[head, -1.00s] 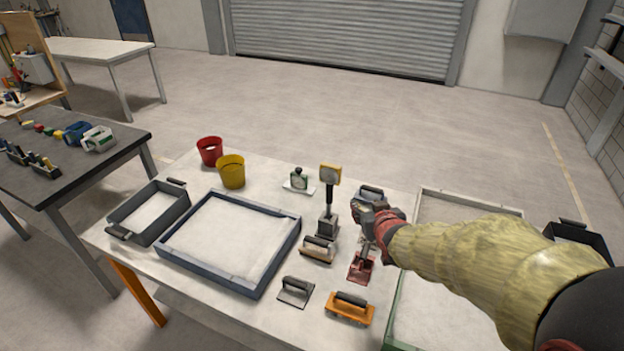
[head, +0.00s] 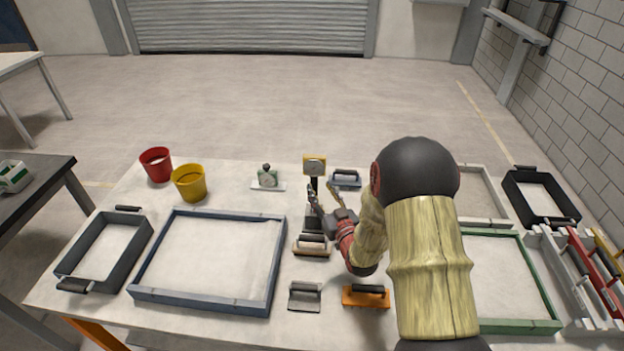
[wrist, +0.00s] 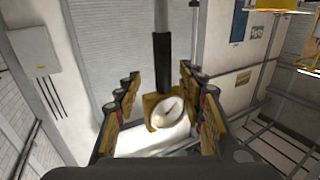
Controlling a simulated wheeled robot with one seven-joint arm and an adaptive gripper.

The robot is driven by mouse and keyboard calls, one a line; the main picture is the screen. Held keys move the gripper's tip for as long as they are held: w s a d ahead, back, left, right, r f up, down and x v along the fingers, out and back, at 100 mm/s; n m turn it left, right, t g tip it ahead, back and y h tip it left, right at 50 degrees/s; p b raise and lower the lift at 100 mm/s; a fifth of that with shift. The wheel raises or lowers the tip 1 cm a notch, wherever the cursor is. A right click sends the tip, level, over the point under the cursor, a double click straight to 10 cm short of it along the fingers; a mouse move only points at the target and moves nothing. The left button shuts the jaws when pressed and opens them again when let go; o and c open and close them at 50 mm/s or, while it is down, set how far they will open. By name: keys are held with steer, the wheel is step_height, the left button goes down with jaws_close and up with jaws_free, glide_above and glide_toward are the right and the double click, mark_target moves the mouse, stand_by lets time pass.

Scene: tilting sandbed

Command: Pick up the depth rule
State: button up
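A tool with a yellow, pale-faced head (head: 314,166) stands upright on a dark stem behind the row of hand tools. I take it for the depth rule but cannot be sure. Its foot is partly hidden by my gripper. My gripper (head: 325,193) is open beside the stem, its fingers pointing up and away from me. In the wrist view the yellow head (wrist: 163,112) with a round face and dark stem shows between the spread fingers of my gripper (wrist: 163,100). I cannot tell whether they touch it.
A pale-handled float (head: 312,245), a grey trowel (head: 305,296) and an orange float (head: 366,297) lie nearby. Red and yellow buckets stand at back left.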

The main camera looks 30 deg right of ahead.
mark_target(316, 185)
steer(key=w+b, duration=0.1)
steer(key=w, duration=0.4)
steer(key=shift+w+d+f, duration=0.1)
steer(key=c, duration=1)
step_height(316, 185, up, 20)
steer(key=p, duration=0.6)
stand_by(0.4)
